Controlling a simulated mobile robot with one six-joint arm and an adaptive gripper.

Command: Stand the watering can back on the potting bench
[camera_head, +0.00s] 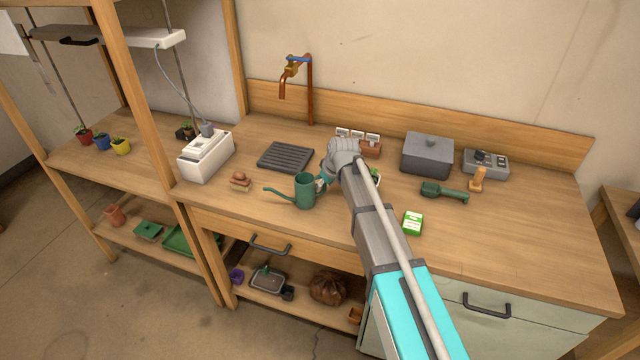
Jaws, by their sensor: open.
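The green watering can (305,193) is upright on the wooden potting bench (478,243), left of my arm, with its spout pointing left. My gripper (323,183) is open at the can's right side, by its handle. The handle is partly hidden by the gripper, and I cannot tell whether the fingers touch it.
A ribbed dark tray (286,157) lies behind the can, and a small brown brush-like item (239,181) lies to its left. A white box (206,156) stands further left. A green packet (413,222), a green hand tool (444,192) and a grey box (427,155) are on the right.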

